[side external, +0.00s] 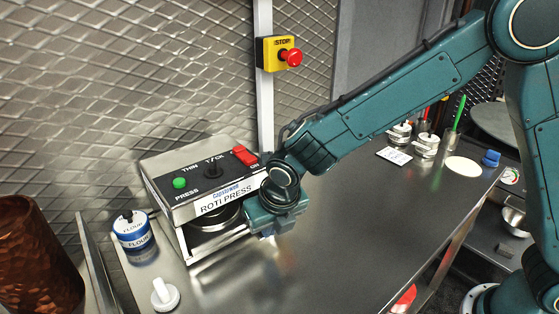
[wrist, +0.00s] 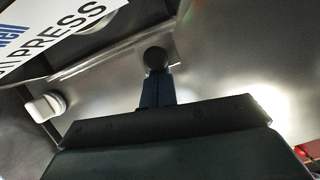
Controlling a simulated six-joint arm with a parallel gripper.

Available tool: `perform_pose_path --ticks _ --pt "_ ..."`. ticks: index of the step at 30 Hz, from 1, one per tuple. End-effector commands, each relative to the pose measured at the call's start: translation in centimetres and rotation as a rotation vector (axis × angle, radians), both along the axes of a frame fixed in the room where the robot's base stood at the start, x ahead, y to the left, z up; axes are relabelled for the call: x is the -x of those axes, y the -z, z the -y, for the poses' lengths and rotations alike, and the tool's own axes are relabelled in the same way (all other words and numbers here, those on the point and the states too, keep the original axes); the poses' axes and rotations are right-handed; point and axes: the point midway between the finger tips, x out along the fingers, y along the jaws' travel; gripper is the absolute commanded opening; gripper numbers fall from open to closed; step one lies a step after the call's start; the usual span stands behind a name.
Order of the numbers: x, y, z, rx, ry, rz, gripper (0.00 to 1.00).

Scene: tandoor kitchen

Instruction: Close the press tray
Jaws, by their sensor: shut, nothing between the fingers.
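The roti press (side external: 213,178) is a steel box with a green button, a dial and a red switch on top. Its steel tray (side external: 213,250) shows low at the front and appears to stick out past the body. My gripper (side external: 257,232) is low at the tray's front right, partly covering it. In the wrist view my gripper's dark fingers (wrist: 157,92) are together with nothing between them. A round dark knob (wrist: 155,58) on a steel plate is right at the fingertips; I cannot tell whether they touch. The press front (wrist: 65,30) shows at the upper left.
A blue-and-white flour tin (side external: 132,232) stands left of the press. A white knobbed object (side external: 163,294) is in front of it and also shows in the wrist view (wrist: 45,107). A red stop button (side external: 290,57) is on the wall.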

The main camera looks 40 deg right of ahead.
Motion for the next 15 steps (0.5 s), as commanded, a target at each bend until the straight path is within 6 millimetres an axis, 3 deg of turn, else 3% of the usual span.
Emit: perform_pose_path --ticks 15 --pt "-0.59 -0.39 0.13 -0.003 0.010 0.023 0.00"
